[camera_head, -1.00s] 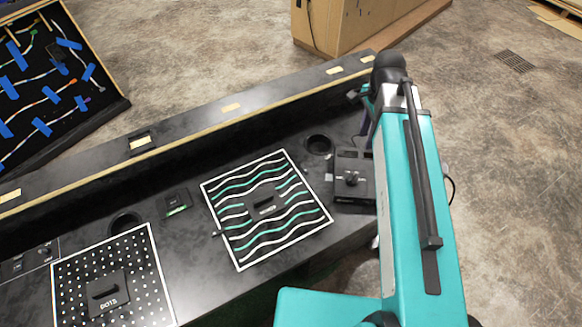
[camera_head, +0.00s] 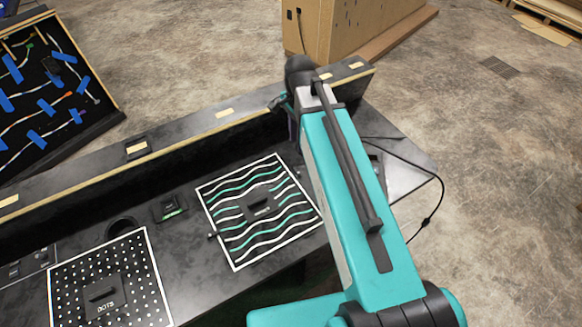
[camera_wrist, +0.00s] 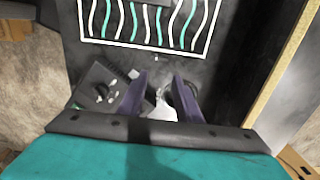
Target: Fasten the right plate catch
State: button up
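The plate with white and teal wavy lines (camera_head: 232,243) lies on the black console, with a dark handle (camera_head: 259,207) at its middle. A small catch (camera_head: 212,236) sits at its left edge. The wrist view shows the plate (camera_wrist: 120,42) at the top, with a small pale catch-like piece (camera_wrist: 156,58) just off its near edge. My gripper (camera_wrist: 160,78) has two purple fingers apart, pointing toward that edge, short of the piece. A pale patch shows between the fingers; I cannot tell what it is.
A dark box with a knob (camera_wrist: 99,89) stands left of the fingers in the wrist view. A dotted plate (camera_head: 140,250) lies at the left. A raised ledge (camera_head: 230,120) runs along the console's back. A black cable (camera_head: 441,190) loops off the right end.

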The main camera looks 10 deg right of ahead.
aim_at(297, 171)
jog(key=shift+a, duration=0.15)
jog(key=o, duration=0.6)
jog(key=shift+f, duration=0.1)
jog(key=shift+f, duration=0.15)
jog(key=shift+f+p, duration=1.8)
jog(key=shift+f, duration=4.95)
